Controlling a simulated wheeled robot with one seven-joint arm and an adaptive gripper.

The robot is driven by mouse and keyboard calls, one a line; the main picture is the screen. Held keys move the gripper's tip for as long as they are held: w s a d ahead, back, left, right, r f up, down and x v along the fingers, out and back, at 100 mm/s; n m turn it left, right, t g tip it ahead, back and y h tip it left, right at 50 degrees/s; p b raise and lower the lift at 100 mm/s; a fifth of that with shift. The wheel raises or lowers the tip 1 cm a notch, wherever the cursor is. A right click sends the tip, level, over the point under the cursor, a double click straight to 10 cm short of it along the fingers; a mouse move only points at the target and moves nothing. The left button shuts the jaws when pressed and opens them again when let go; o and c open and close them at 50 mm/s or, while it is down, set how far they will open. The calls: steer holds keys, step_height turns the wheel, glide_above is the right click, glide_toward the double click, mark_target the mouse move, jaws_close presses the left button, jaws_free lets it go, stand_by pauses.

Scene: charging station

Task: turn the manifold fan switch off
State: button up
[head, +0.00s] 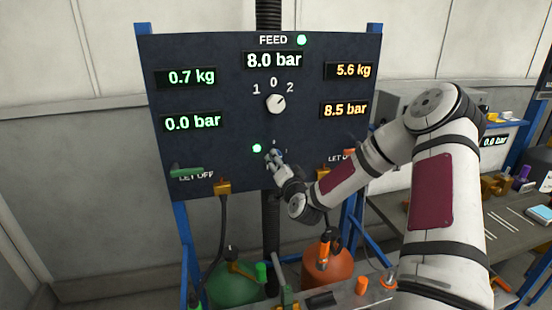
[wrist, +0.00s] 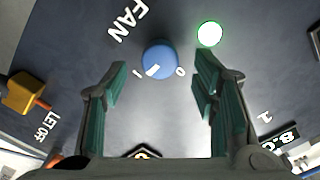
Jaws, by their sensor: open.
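The fan switch is a round blue knob (wrist: 160,60) on the dark panel, beside the word FAN in the wrist view. Its white pointer mark points at the 1; the 0 is on the other side. A green lamp (wrist: 209,34) beside it is lit, and also shows in the head view (head: 257,148). My gripper (wrist: 162,68) is open, with one finger on each side of the knob and gaps showing to both. How far the fingertips are from the panel is hard to tell. In the head view my gripper (head: 274,158) is at the lower panel and largely hides the knob.
Above is the feed selector knob (head: 276,103) marked 1, 0, 2. A green LET OFF lever (head: 187,171) is at the lower left and an orange one (head: 350,153) at the right. Green (head: 235,285) and orange (head: 326,268) cylinders stand below the panel.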

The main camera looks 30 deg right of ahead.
steer(key=shift+x, duration=2.35)
steer(key=c, duration=1.2)
